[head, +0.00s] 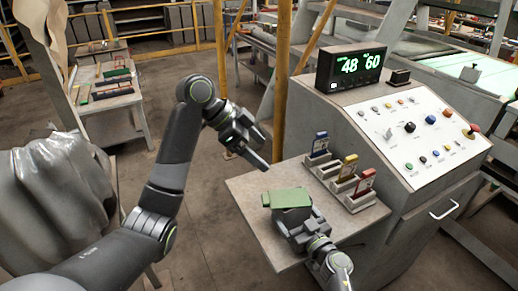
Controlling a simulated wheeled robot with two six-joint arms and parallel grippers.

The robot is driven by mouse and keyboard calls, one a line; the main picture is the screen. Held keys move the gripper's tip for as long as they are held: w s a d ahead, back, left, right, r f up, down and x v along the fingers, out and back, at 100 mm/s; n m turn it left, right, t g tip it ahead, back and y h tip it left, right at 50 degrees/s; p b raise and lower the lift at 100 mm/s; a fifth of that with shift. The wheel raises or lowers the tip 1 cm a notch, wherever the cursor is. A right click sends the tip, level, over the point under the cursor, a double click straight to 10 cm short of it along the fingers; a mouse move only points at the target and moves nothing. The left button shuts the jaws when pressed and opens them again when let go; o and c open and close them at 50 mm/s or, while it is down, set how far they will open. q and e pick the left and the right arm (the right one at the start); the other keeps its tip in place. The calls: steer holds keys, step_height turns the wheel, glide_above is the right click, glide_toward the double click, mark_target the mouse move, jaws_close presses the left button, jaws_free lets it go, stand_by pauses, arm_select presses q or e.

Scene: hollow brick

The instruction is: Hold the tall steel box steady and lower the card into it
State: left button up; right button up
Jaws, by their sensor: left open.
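A flat green card (287,198) is at the tip of my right gripper (296,218), above the near part of the small grey table. The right gripper comes from the lower right and appears shut on the card; its fingertips are mostly hidden beneath it. My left gripper (248,156) is open and empty, in the air left of the table's far edge. Grey upright holders (331,169) stand in a row on the table, with a blue card (320,142), a yellow card (349,165) and a red card (365,182). I cannot make out which thing is the tall steel box.
The grey table (252,187) is bare at its left side. A control console (410,130) with buttons and a green-digit display (351,66) borders it on the right. A yellow post (281,75) rises behind it. A bench (113,93) stands farther back on the left.

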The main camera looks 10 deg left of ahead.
steer(key=o, duration=0.9)
steer(key=shift+o, duration=0.2)
